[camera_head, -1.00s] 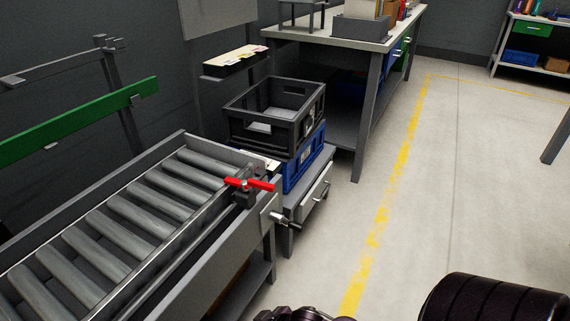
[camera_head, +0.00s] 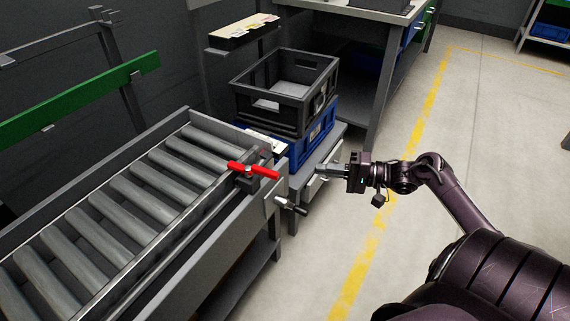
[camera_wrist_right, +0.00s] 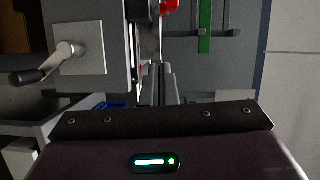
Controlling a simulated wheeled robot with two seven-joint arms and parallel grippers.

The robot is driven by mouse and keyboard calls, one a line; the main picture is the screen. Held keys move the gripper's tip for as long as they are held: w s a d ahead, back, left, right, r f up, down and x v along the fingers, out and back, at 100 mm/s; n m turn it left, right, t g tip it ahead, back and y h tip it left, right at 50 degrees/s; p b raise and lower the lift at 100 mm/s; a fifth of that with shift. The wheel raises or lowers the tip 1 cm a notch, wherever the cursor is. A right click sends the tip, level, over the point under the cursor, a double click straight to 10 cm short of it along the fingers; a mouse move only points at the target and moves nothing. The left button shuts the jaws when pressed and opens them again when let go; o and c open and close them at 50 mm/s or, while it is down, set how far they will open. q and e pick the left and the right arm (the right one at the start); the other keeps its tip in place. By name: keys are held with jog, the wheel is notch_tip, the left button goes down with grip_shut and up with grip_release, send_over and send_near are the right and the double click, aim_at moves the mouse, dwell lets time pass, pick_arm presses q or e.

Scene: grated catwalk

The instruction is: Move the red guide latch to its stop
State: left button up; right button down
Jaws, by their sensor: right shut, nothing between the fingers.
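The red guide latch (camera_head: 253,171) is a red bar on a dark block at the near right corner of the roller conveyor (camera_head: 205,222). It lies crosswise over the conveyor's side rail. Part of it shows at the top edge of the right wrist view (camera_wrist_right: 170,6). My right gripper (camera_head: 320,171) is shut and empty. It points left toward the latch, with a clear gap between its fingertips and the bar in the head view. My left gripper is not in view.
A crank handle (camera_head: 290,205) sticks out of the conveyor's end below the latch; it also shows in the right wrist view (camera_wrist_right: 45,64). A black crate (camera_head: 270,105) sits on a blue crate (camera_head: 297,148) behind. The floor at right is open.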

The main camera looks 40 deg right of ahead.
jog(key=r, duration=0.1)
jog(key=b, duration=0.2)
send_near(253, 169)
jog(key=shift+w, duration=1.65)
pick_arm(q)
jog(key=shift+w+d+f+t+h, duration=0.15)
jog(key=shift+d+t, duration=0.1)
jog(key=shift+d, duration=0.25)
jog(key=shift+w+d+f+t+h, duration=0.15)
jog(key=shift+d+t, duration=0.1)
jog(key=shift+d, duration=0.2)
pick_arm(e)
jog(key=shift+a+f+m, duration=0.2)
jog(key=shift+f+m, duration=0.1)
jog(key=shift+f, duration=0.15)
